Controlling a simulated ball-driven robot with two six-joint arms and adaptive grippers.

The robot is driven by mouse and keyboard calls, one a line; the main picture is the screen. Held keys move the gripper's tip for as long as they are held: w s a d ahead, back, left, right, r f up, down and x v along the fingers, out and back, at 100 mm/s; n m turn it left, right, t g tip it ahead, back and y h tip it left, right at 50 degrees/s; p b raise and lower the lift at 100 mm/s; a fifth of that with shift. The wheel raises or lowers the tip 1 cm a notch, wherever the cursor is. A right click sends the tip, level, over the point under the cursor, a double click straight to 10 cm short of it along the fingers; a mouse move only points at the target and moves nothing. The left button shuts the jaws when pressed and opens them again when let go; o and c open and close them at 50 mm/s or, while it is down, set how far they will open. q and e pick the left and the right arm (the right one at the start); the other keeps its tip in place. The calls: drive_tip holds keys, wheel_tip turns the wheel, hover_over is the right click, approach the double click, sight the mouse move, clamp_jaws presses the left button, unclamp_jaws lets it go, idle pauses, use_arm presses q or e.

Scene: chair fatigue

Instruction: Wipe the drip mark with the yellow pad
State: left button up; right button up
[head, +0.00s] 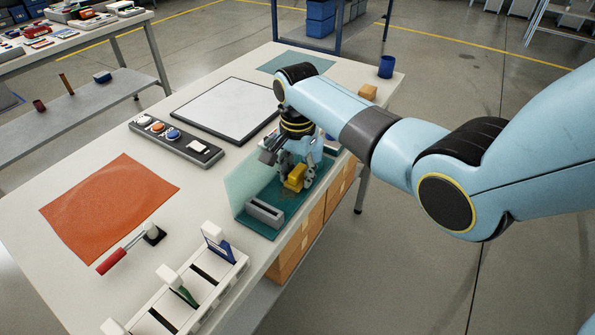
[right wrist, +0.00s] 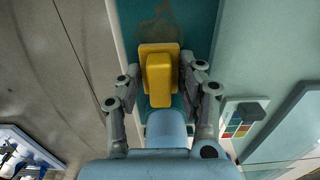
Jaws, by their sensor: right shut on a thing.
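The yellow pad (head: 296,178) is between the fingers of my right gripper (head: 299,172), which is shut on it low over a teal mat (head: 283,217). In the right wrist view, the yellow pad (right wrist: 159,78) has a wide base and a narrower raised grip, with a finger of my right gripper (right wrist: 160,70) on each side. A faint brownish drip mark (right wrist: 160,24) shows on the teal surface just beyond the pad. The pad may cover part of it. I cannot tell whether the pad touches the surface. My left gripper is not in view.
A grey slotted block (head: 265,212) stands on the mat's near end, beside a pale green upright panel (head: 246,184). A button box (head: 175,141), a white board (head: 225,108), an orange sheet (head: 110,205) and a white rack (head: 190,290) occupy the table. A blue cup (head: 386,67) stands far right.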

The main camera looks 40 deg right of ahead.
drive_tip(key=shift+f, duration=0.25)
